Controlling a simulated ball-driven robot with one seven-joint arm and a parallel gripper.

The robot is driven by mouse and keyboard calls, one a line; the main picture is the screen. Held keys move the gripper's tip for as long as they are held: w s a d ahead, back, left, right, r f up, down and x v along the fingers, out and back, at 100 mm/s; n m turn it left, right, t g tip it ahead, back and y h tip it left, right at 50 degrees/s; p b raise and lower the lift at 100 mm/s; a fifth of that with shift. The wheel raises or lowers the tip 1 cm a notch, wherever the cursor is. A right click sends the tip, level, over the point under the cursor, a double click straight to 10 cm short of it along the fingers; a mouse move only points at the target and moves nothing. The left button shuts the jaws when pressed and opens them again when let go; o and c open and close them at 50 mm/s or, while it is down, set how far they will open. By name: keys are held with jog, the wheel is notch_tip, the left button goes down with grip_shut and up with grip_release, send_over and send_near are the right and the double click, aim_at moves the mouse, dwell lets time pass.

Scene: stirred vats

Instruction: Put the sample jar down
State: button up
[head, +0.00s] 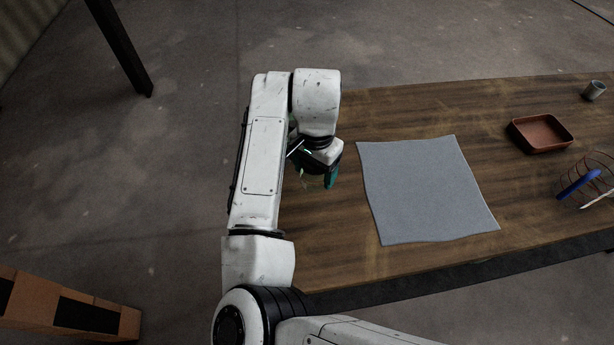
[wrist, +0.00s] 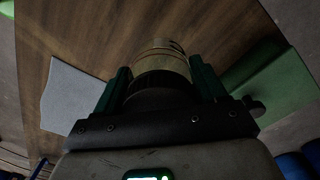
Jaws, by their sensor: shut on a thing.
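My gripper (wrist: 162,78) has green fingers, which are shut on the sample jar (wrist: 163,58), a tan, see-through jar with a dark band near one end. In the head view my gripper (head: 322,178) is at the left end of the wooden table (head: 350,115), mostly hidden behind my own arm. Only a small pale bit there may be the jar. I cannot tell whether the jar touches the table or hangs above it. The grey mat (head: 425,190) lies flat to the right of my gripper. It also shows at the left in the wrist view (wrist: 72,95).
A red-brown tray (head: 542,134), a grey cup (head: 594,90) and a wire basket (head: 606,174) with a blue thing (head: 578,184) stand at the table's right. A green object (wrist: 275,90) is at the right in the wrist view. The mat is bare.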

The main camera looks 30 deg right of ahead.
aim_at(307, 179)
jog(key=shift+w+a+f, duration=0.2)
jog(key=shift+w+f, duration=0.25)
jog(key=shift+f, duration=0.1)
jog(key=shift+w+a+f, duration=0.2)
jog(key=shift+w+f, duration=0.25)
jog(key=shift+f, duration=0.1)
jog(key=shift+w+f, duration=0.2)
jog(key=shift+f, duration=1.65)
jog(key=o, duration=1)
jog(key=shift+f, duration=0.1)
jog(key=shift+o, duration=0.2)
notch_tip(307, 179, up, 12)
jog(key=shift+r, duration=0.15)
